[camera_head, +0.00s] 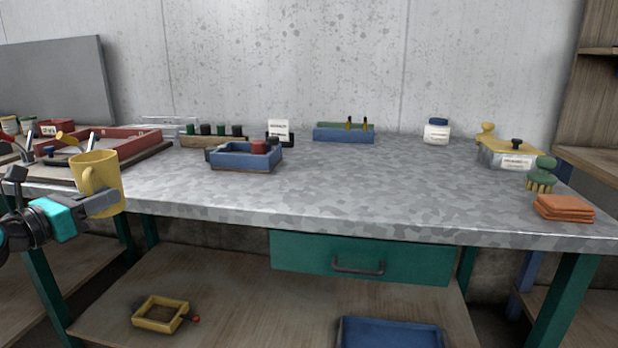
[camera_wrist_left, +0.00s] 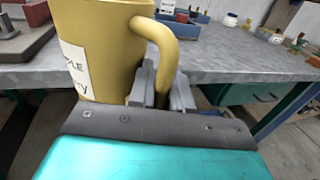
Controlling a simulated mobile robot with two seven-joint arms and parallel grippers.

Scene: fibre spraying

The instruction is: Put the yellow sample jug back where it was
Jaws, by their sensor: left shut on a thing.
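The yellow sample jug (camera_head: 98,180) is at the left of the head view, upright, at the front edge of the workbench (camera_head: 330,200). My left gripper (camera_head: 104,203) is shut on it. In the left wrist view the jug (camera_wrist_left: 95,40) fills the upper left, with a white label partly in view. Its handle (camera_wrist_left: 165,45) runs down between the gripper's fingers (camera_wrist_left: 160,92). My right gripper is not in view.
A red-walled tray (camera_head: 120,142) with tools stands behind the jug. A blue box (camera_head: 232,160) and a label stand (camera_head: 279,130) are at mid-bench. The front middle is clear.

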